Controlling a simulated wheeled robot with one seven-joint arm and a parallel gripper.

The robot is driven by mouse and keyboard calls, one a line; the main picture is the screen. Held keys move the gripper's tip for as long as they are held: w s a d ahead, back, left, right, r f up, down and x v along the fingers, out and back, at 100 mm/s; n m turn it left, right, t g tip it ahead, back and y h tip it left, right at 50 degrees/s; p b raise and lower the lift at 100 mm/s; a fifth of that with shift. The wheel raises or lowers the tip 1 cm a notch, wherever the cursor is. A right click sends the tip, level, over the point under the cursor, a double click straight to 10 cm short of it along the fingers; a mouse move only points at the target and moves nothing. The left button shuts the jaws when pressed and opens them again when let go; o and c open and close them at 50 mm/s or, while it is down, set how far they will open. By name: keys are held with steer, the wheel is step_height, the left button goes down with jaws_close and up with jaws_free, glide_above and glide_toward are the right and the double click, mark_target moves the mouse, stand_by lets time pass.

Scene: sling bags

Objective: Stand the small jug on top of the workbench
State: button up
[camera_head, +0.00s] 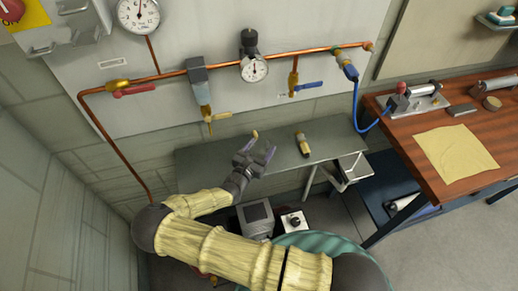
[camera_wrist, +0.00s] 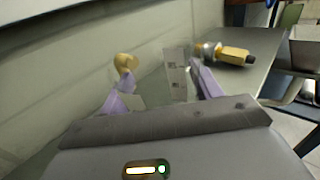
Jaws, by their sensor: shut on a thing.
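My gripper (camera_head: 255,158) is over the grey bench (camera_head: 225,165) below the pipes. In the wrist view its two lilac fingers (camera_wrist: 162,92) are apart, with a pale see-through piece with grey marks (camera_wrist: 175,75) between them. A tan curved piece (camera_wrist: 125,66) stands at the left fingertip and shows in the head view as a small yellow bit (camera_head: 254,134). I take these for parts of the held small jug; its full outline is not clear. The wooden-topped workbench (camera_head: 495,122) is at the right, apart from my gripper.
A yellow-and-black fitting (camera_head: 302,143) lies on the grey bench, right of my gripper. A yellow cloth (camera_head: 457,153), a clamp-like device (camera_head: 415,100) and small parts lie on the workbench. A blue hose (camera_head: 357,105) hangs between the benches. Copper pipes and valves run along the wall.

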step_height(320, 180, up, 10)
stand_by(0.6)
stand_by(0.4)
